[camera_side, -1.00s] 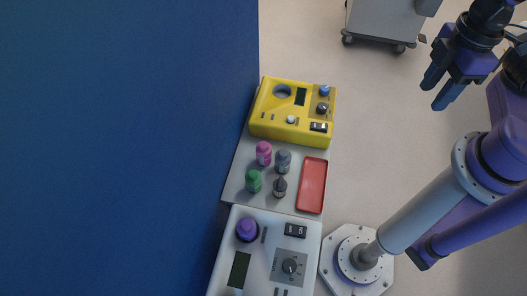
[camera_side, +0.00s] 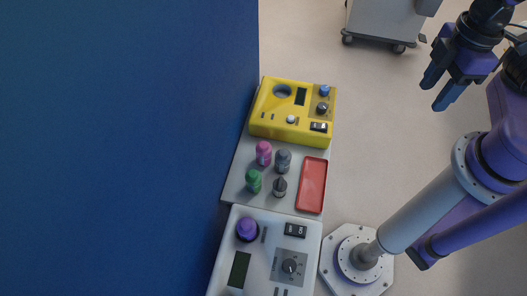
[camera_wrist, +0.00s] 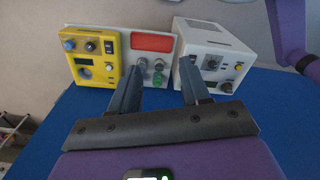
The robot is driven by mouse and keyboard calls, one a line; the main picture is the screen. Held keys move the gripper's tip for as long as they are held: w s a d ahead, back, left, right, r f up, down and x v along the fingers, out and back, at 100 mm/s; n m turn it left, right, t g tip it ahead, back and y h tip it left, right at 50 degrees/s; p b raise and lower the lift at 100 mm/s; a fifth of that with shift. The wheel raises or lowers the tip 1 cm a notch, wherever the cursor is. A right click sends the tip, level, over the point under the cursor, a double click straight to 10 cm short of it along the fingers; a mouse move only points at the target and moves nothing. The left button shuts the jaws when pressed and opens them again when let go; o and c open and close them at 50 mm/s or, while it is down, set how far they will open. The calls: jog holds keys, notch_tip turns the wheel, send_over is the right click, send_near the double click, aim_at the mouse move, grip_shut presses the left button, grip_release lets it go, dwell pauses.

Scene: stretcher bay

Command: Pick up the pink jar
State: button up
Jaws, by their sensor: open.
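The pink jar (camera_side: 263,153) stands upright on a light grey board (camera_side: 235,180), beside a grey jar (camera_side: 283,161). A green jar (camera_side: 253,181) and a small dark bottle (camera_side: 280,187) stand just in front of them. My gripper (camera_side: 436,91) is open and empty, high up at the right of the side view, well away from the jars. In the wrist view its two fingers (camera_wrist: 160,82) point toward the board. I cannot make out the pink jar there; the left finger may cover it.
A yellow device (camera_side: 292,112) stands behind the jars, a white device (camera_side: 265,255) with a purple knob in front. A red tray (camera_side: 312,185) lies to their right. A blue wall-like surface (camera_side: 120,150) borders the left. A grey cart (camera_side: 385,18) stands at the back; open floor lies between.

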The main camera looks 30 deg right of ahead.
jog(key=shift+a, duration=0.1)
jog(key=w+a+f+n+t+h, duration=0.2)
jog(key=w+a+f+n+h, duration=0.15)
jog(key=w+a+f, duration=0.35)
jog(key=w+a+f+n+t+h, duration=0.25)
jog(key=w+a+f+n, duration=0.2)
jog(key=a, duration=0.45)
jog(key=w+a+f+n+t+h, duration=0.2)
jog(key=a+f+n+t, duration=0.4)
jog(key=f, duration=0.5)
jog(key=n+t+y, duration=0.1)
jog(key=n+y, duration=0.1)
jog(key=n, duration=0.2)
send_near(264, 146)
jog(key=shift+t, duration=0.25)
jog(key=shift+f+x, duration=0.1)
jog(key=shift+x, duration=1.95)
jog(key=shift+f+x, duration=0.15)
jog(key=shift+x, duration=1.9)
jog(key=shift+s, duration=0.1)
grip_shut()
